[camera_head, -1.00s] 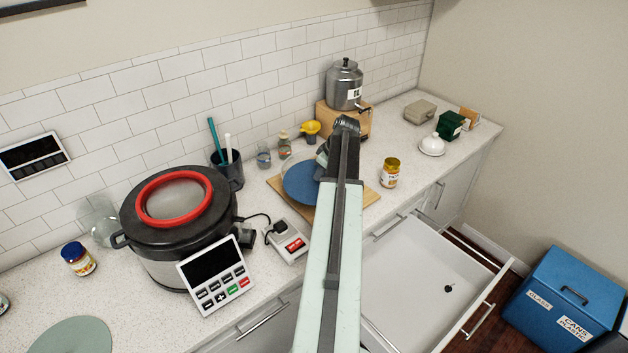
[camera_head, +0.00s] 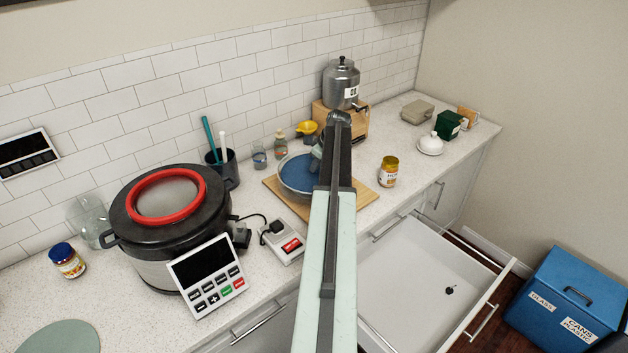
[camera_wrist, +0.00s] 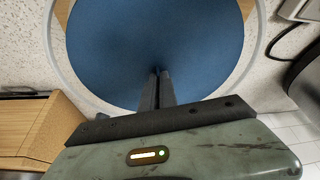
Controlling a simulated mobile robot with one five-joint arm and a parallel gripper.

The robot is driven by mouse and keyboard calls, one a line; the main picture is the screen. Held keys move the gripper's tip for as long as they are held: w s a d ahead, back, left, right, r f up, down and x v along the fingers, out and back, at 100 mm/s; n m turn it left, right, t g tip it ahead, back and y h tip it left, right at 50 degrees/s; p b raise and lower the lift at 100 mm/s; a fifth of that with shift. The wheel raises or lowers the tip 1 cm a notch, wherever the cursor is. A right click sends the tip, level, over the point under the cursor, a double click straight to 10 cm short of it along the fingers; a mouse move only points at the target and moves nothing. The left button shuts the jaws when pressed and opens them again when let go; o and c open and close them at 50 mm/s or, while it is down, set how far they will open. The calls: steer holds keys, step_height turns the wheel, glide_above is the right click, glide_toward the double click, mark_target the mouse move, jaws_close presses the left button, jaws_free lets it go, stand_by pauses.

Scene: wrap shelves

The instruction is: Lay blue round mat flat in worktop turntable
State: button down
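The blue round mat (camera_head: 298,174) lies inside the pale raised rim of the turntable (camera_head: 290,194) on the worktop. In the wrist view the mat (camera_wrist: 155,40) fills most of the area within the rim (camera_wrist: 58,55) and looks about level with it. My gripper (camera_wrist: 157,74) reaches over the near side of the rim. Its two fingers are close together, with their tips at the mat, and appear shut on it. In the head view my arm hides the gripper tips and the right part of the turntable.
A wooden board (camera_head: 363,195) is under the turntable. A honey jar (camera_head: 389,171) stands to the right, a metal canister (camera_head: 341,84) behind, and a large cooker (camera_head: 168,220) to the left. The drawer (camera_head: 430,275) below is open.

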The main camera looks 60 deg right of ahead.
mark_target(315, 174)
step_height(315, 174, down, 4)
steer(key=b, duration=0.3)
steer(key=shift+b, duration=0.35)
steer(key=shift+r, duration=0.25)
steer(key=shift+f, duration=0.2)
steer(key=c, duration=1.6)
jaws_free()
steer(key=shift+c, duration=0.2)
steer(key=shift+r, duration=0.1)
steer(key=shift+r+p, duration=0.5)
steer(key=shift+p, duration=0.15)
steer(key=p+v, duration=1)
steer(key=v, duration=0.1)
